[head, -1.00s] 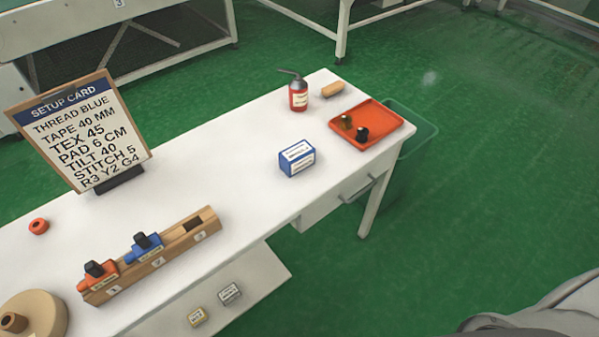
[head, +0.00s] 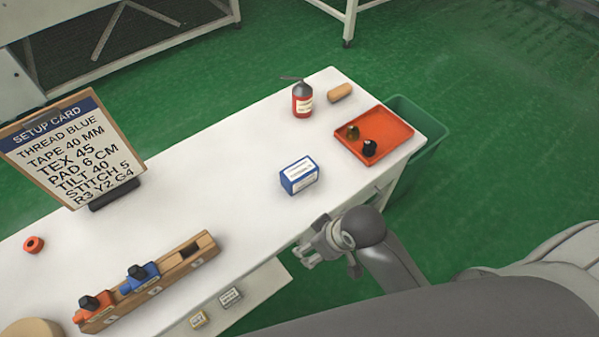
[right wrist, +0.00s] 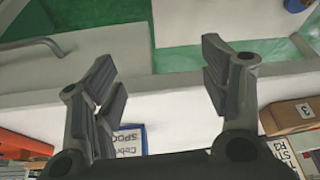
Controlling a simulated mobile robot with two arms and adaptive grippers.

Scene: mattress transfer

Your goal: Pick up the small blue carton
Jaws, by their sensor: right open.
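The small blue carton (head: 299,175), blue with a white top and a printed label, sits on the white table near its front edge, left of the orange tray. My right gripper (head: 305,254) is in front of the table's front edge, below the carton in the head view and apart from it. In the right wrist view the two fingers of my right gripper (right wrist: 165,85) are spread with nothing between them. Part of the carton (right wrist: 130,140) shows there behind the left finger, partly hidden. My left gripper is not in view.
A wooden rack (head: 190,258) and setup card (head: 70,150) are left. Small boxes lie on a lower shelf. Table around the carton is clear.

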